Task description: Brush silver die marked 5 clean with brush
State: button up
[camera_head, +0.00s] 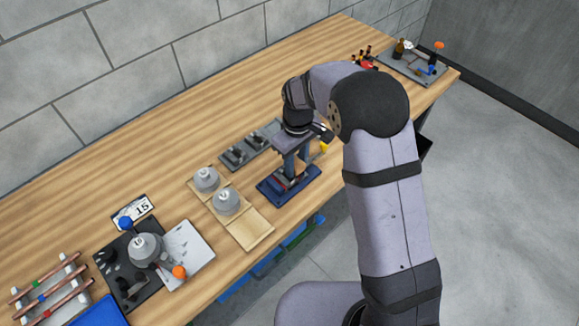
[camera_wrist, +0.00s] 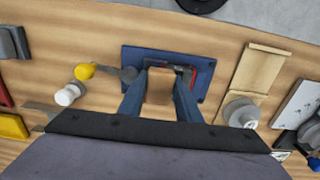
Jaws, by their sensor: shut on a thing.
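My gripper (camera_wrist: 160,100) points down over the blue tray (camera_wrist: 134,62) and is shut on a brown wooden block, likely the brush (camera_wrist: 159,86). Its bristles are hidden. In the head view my gripper (camera_head: 292,172) is low over that tray (camera_head: 306,190). Two silver dies, a rear one (camera_head: 206,180) and a front one (camera_head: 227,202), sit on wooden boards left of the tray. Another silver round piece (camera_head: 145,248) is on a dark plate further left. One die (camera_wrist: 241,111) shows in the wrist view. No mark 5 is readable.
A card marked 15 (camera_head: 141,211) lies behind the dark plate (camera_head: 120,270). A rack of copper tubes (camera_head: 50,288) is at the far left. A yellow-tipped tool (camera_wrist: 85,71) and a white bottle (camera_wrist: 68,96) stand near the tray.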

notch_tip(320, 180, up, 4)
jog(key=p, duration=0.2)
jog(key=shift+r+p, duration=0.2)
jog(key=shift+p, duration=0.2)
jog(key=shift+r+p, duration=1.55)
jog(key=shift+r, duration=0.35)
